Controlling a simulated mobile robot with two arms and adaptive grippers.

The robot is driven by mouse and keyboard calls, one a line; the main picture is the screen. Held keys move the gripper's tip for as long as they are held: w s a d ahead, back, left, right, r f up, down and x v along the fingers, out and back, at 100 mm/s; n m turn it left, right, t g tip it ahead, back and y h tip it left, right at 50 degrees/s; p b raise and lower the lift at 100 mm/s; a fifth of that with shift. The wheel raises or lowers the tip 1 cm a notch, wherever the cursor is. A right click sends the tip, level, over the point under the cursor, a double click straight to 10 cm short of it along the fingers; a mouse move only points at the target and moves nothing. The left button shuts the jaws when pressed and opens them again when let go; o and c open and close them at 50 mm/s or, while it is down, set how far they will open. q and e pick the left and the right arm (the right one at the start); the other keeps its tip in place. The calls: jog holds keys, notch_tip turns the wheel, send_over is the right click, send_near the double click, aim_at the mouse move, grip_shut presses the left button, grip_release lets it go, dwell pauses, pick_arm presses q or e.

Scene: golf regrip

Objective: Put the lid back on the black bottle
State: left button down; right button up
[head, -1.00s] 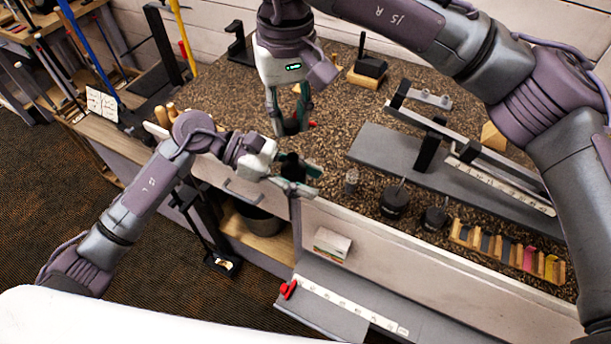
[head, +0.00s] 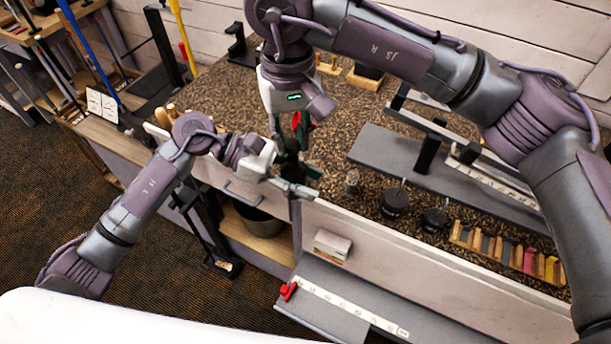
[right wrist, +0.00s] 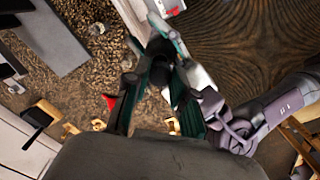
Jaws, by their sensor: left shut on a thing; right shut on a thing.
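My left gripper (head: 297,183) is low over the bench's front edge, shut on the black bottle (head: 292,172), which is mostly hidden by the fingers. My right gripper (head: 290,152) is directly above it, pointing down, shut on a small dark thing that appears to be the lid. The two grippers nearly meet in the head view. In the right wrist view, the dark lid (right wrist: 160,73) sits between the green-black fingers, with the dark round bottle (right wrist: 160,48) close to it. I cannot tell whether lid and bottle touch.
Two black pots (head: 395,203) and a small clear glass (head: 352,181) stand right of the grippers on the speckled bench. A grey rail fixture (head: 400,158) lies behind them. A red item (head: 303,121) is behind the right gripper. An open shelf holds a dark bowl (head: 257,219).

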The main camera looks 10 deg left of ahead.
aim_at(293, 176)
dwell(0.5)
jog(key=shift+f, duration=0.9)
jog(key=shift+f, duration=0.55)
